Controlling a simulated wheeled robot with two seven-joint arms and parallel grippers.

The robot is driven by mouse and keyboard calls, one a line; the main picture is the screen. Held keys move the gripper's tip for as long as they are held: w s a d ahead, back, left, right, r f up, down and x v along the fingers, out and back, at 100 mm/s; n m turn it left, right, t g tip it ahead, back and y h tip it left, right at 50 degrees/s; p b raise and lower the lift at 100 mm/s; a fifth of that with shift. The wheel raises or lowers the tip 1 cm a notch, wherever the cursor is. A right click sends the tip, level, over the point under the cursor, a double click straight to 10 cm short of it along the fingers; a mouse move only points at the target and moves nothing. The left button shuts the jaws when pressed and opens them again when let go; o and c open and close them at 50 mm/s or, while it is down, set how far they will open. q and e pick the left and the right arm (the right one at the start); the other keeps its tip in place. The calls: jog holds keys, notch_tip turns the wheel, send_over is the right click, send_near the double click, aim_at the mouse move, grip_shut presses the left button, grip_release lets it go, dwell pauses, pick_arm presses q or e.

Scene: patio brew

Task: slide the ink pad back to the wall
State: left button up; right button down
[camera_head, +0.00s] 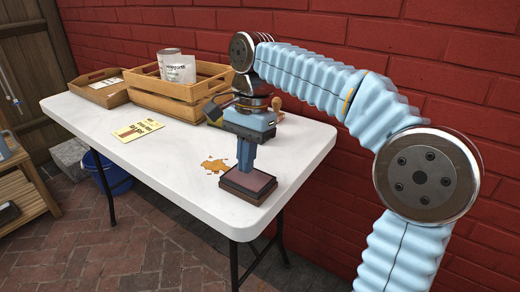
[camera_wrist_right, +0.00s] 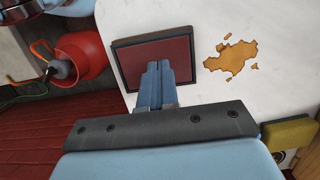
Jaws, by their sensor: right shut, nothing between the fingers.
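The ink pad (camera_head: 262,186), a dark square case with a dull red top, lies near the front right corner of the white table. It also shows in the wrist view (camera_wrist_right: 186,46). My right gripper (camera_head: 245,168) points down, its blue fingers together and empty, with the tips over the pad. In the wrist view the fingertips (camera_wrist_right: 158,66) cover part of the pad; whether they touch it I cannot tell. The red brick wall (camera_head: 300,28) runs behind the table. My left gripper is out of view.
A brown stain (camera_head: 215,165) lies left of the pad, and a yellow card (camera_head: 138,130) farther left. A wooden crate (camera_head: 165,98) with tins and a smaller tray (camera_head: 104,94) stand at the back. My right gripper hides things behind it.

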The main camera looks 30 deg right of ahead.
aim_at(239, 182)
jog(key=shift+s+a+f, duration=0.25)
jog(key=shift+a+f, duration=0.05)
jog(key=shift+a, duration=0.25)
jog(key=shift+s+a+f, duration=0.25)
jog(key=shift+a, duration=0.3)
jog(key=shift+f, duration=0.3)
jog(key=shift+f, duration=0.1)
jog(key=shift+d, duration=0.1)
